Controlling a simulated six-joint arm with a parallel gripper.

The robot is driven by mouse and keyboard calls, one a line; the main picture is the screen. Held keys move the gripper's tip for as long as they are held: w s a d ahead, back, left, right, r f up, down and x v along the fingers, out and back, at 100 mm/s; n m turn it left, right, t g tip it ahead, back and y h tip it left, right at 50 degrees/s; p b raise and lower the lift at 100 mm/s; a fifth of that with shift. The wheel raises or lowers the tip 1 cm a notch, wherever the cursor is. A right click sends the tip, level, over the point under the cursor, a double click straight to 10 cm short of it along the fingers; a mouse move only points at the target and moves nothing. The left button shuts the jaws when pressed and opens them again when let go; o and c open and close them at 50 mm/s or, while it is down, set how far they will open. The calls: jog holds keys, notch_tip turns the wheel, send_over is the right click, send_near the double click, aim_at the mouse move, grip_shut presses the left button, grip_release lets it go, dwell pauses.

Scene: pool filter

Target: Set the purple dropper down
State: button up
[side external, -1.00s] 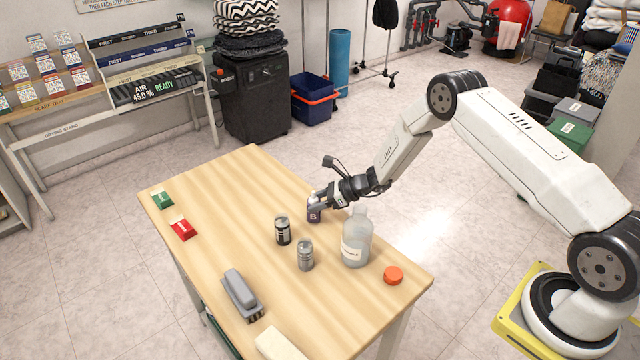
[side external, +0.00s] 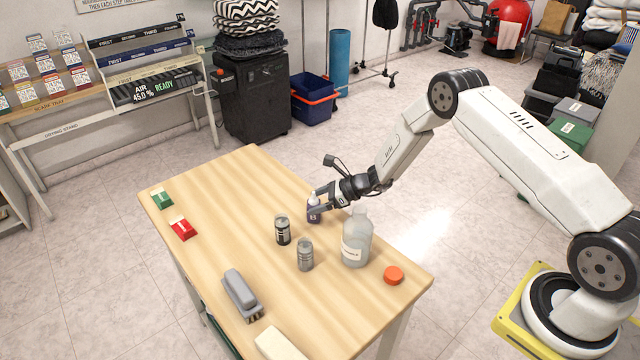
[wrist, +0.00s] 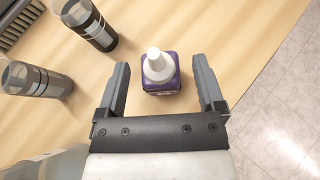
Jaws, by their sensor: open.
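The purple dropper (side external: 314,212), a small purple bottle with a white pointed cap, stands upright on the wooden table (side external: 215,205) near its far right edge. In the wrist view the dropper (wrist: 161,75) sits between the two fingers, with a gap on each side. My gripper (side external: 322,204) is open around it. The gripper's fingers also show clearly in the wrist view (wrist: 163,88). The dropper's lower part is partly hidden from above by its cap.
A translucent bottle (side external: 356,240) stands close to my gripper. Two grey-and-black cylinders (side external: 283,231) (side external: 305,255) stand nearby. An orange cap (side external: 393,275), a grey brush (side external: 242,295), a red box (side external: 183,229) and a green box (side external: 162,199) lie on the table. The table's left-middle is clear.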

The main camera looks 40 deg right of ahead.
jog(key=v, duration=1.1)
jog(key=shift+s+d+r, duration=0.2)
jog(key=shift+s+d, duration=0.05)
dwell(0.4)
jog(key=s+a+r+n+g+h, duration=0.2)
jog(key=s+a+r+n+h, duration=0.1)
jog(key=s+n, duration=0.4)
jog(key=s+a+r+n+g+h, duration=0.2)
jog(key=s+r+n, duration=0.3)
jog(key=n, duration=0.6)
jog(key=s+a+r+n+g+h, duration=0.2)
jog(key=s+a+r+n+h, duration=0.1)
jog(key=s+n, duration=0.6)
jog(key=shift+s+a+r+h, duration=0.3)
jog(key=shift+s+a+r, duration=0.25)
jog(key=shift+r, duration=0.2)
